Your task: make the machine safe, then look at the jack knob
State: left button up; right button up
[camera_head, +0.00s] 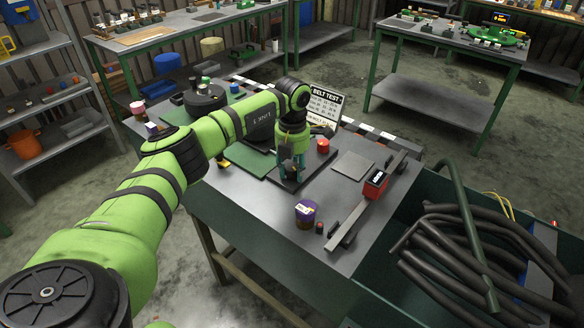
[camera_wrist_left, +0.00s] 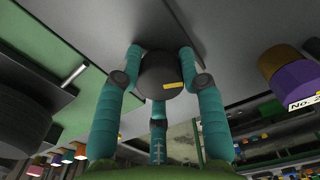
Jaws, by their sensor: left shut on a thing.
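My left gripper (camera_head: 291,168) reaches down over a dark plate on the grey workbench (camera_head: 262,212). In the left wrist view its teal fingers (camera_wrist_left: 161,68) are closed around a dark round knob (camera_wrist_left: 158,88) with a yellow mark on its face. In the head view the fingers hide this knob, and I cannot tell whether it is the jack knob. A red block (camera_head: 375,184) with a small dark display sits on a long metal rail (camera_head: 352,221) to the right. My right gripper is not in view.
A purple-banded pot (camera_head: 306,213) stands near the bench's front edge; it also shows in the left wrist view (camera_wrist_left: 294,82). A red-topped item (camera_head: 323,145) and a BELT TEST sign (camera_head: 325,103) stand behind the gripper. A bin with thick dark hoses (camera_head: 450,250) is at right.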

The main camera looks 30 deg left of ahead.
aim_at(293, 166)
pick_arm(q)
jog(key=shift+d+n, duration=0.1)
jog(key=shift+n, duration=1.5)
jog(key=o, duration=1.1)
jog(key=shift+o, duration=0.2)
notch_tip(293, 166, up, 12)
